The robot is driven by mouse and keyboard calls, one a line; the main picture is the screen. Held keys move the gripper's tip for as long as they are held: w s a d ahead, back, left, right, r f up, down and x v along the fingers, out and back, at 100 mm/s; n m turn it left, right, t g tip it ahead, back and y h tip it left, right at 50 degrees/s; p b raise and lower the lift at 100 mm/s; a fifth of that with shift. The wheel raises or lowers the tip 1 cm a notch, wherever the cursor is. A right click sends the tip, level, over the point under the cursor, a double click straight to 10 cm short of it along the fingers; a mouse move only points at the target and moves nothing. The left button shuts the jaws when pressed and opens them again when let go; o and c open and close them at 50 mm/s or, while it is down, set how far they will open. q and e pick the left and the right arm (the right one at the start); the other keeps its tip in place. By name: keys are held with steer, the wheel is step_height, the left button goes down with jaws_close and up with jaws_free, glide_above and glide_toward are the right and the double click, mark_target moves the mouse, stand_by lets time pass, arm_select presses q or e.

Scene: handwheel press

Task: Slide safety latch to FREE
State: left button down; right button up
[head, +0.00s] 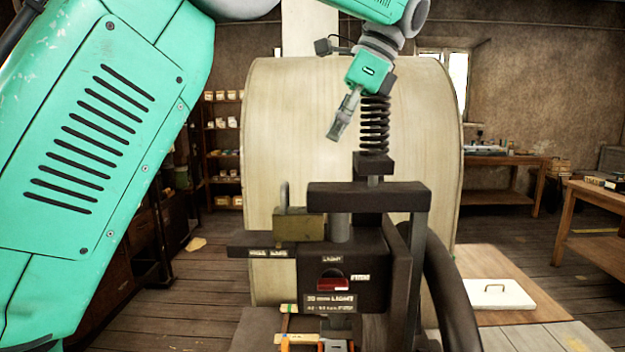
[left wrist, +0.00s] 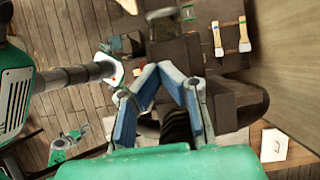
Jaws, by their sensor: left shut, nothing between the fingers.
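The press (head: 370,198) stands in the middle of the head view, dark and upright, with a coil spring on top. The safety latch (head: 298,228), an olive-brass block with a grey upright loop, sits on the dark rail at the press's left side. Small label plates (head: 268,253) are on the rail's front, below and left of the block; their lettering is too small to read surely. My left gripper (head: 336,132) is shut and empty, above the latch and slightly right, clear of it. Its blue fingers also show in the left wrist view (left wrist: 160,70). My right gripper is not visible.
A large pale drum-like body (head: 300,120) stands behind the press. A dark curved wheel rim (head: 448,285) is at its right. Wooden tables (head: 510,170) stand at right. Space directly left of the latch looks open.

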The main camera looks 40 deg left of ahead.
arm_select(q)
glide_above(289, 210)
steer(key=w, duration=0.3)
steer(key=f, duration=0.7)
steer(key=shift+s+a+f, duration=0.1)
steer(key=shift+s+a, duration=0.1)
steer(key=shift+s, duration=0.05)
steer(key=shift+s+d+f, duration=0.25)
steer(key=shift+d+f, duration=0.6)
steer(key=shift+d, duration=0.45)
steer(key=shift+s+a+f, duration=0.1)
steer(key=shift+s, duration=0.1)
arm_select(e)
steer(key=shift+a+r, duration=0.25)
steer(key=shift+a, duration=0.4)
